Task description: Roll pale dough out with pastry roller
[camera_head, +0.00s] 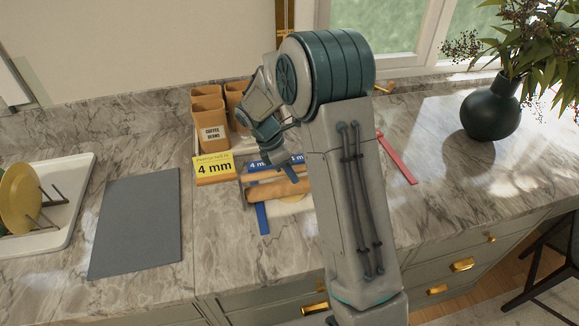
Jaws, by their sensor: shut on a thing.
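The wooden pastry roller (268,191) lies crosswise on the marble counter, below the signs. My gripper (289,174) reaches down from above and is shut on the roller; its fingertips are small and partly hidden by my own arm. The pale dough (290,208) shows as a light patch just below the roller, partly covered by it. My arm hides the right end of the roller and the right side of the dough. I cannot tell whether the roller touches the dough.
A blue strip (263,218) lies left of the dough and a red strip (397,159) to the right. A yellow 4 mm sign (214,168) and wooden canisters (209,122) stand behind. A grey mat (137,222), white dish tray (66,225) and dark vase (490,112) are farther out.

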